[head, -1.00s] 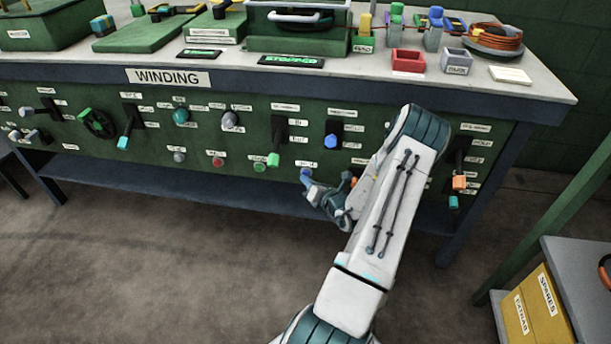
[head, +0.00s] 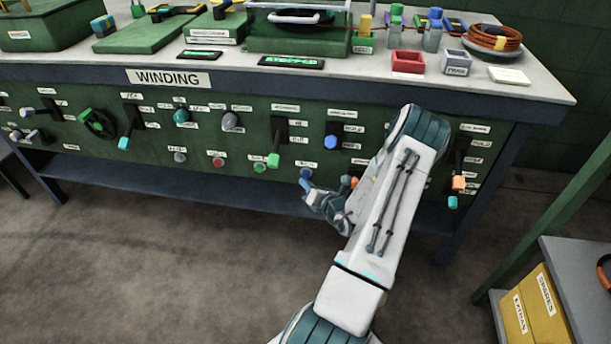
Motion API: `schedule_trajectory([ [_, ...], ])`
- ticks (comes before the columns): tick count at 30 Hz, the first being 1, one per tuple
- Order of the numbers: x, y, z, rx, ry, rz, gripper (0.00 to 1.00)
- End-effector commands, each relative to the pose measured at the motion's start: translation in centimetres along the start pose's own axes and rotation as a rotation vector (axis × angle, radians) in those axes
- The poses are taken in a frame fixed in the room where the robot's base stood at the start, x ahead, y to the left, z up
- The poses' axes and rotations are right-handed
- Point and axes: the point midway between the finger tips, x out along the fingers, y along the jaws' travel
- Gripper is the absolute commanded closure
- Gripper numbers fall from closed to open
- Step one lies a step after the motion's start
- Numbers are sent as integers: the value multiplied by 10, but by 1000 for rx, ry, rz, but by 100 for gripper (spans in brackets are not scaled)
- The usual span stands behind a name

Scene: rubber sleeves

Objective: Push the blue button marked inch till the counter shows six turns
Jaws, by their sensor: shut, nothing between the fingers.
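A small blue button (head: 305,173) sits low on the green front panel, under a white label too small to read. My gripper (head: 308,186) is shut and empty, its tips just below and in front of this button. I cannot tell whether they touch it. A dark display (head: 291,62) on the bench top shows green letters that read like "STOPPED". A second dark display (head: 200,54) to its left shows green marks too small to read, so I cannot tell the turn count.
A larger blue knob (head: 331,142), a green lever (head: 274,160) and a red button (head: 218,162) are on the panel nearby. An orange knob (head: 354,182) is close to my wrist. My forearm covers part of the panel's right side. The floor in front is clear.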

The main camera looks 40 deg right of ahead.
Motion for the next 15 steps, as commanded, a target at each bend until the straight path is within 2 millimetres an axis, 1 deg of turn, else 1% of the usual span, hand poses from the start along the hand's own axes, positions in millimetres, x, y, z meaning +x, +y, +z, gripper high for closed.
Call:
schedule_trajectory([
  [4,-6,5,-4,3,2,0,100],
  [15,-31,23,-22,2,2,0,100],
])
